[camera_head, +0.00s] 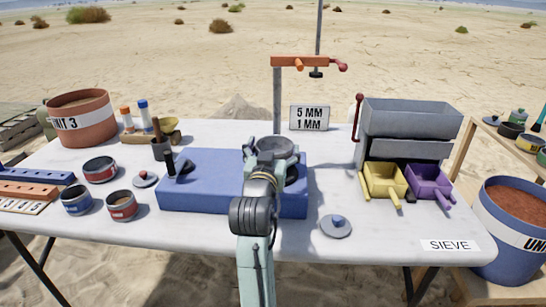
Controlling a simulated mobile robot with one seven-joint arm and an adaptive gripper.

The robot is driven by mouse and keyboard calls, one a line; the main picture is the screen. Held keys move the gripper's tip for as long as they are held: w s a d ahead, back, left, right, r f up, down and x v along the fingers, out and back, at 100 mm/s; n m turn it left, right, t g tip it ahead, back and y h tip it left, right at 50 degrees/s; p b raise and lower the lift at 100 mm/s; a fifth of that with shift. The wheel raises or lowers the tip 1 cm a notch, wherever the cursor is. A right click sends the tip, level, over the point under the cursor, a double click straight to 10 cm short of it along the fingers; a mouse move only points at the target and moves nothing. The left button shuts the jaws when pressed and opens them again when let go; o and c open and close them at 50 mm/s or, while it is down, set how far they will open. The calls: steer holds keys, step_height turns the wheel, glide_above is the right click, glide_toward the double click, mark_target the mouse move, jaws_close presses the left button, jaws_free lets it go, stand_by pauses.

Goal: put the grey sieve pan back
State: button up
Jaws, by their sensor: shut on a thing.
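My gripper (270,160) is over the right part of the blue block (215,195) on the table. It is shut on a grey round thing (277,143), which looks like the grey sieve pan. My wrist and gripper hide part of it, and I cannot tell whether it touches the block. The grey sieve machine (412,118) stands to the right, with a red-handled lever (357,118). A yellow pan (384,180) and a purple pan (430,181) sit side by side at its foot. The sign "SIEVE" (451,245) lies in front.
A post with an orange arm (300,62) rises behind my gripper, beside a "5 MM 1 MM" sign (310,118). A grey lid (336,226) lies at front right. Several small tins and a terracotta bucket (82,118) stand left. A blue bucket (515,240) is beyond the right edge.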

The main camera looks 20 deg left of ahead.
steer(key=shift+f, duration=1.35)
steer(key=shift+f, duration=0.1)
steer(key=shift+f, duration=0.15)
steer(key=o, duration=1.3)
steer(key=shift+r, duration=0.3)
steer(key=p+v, duration=0.8)
steer(key=v, duration=0.4)
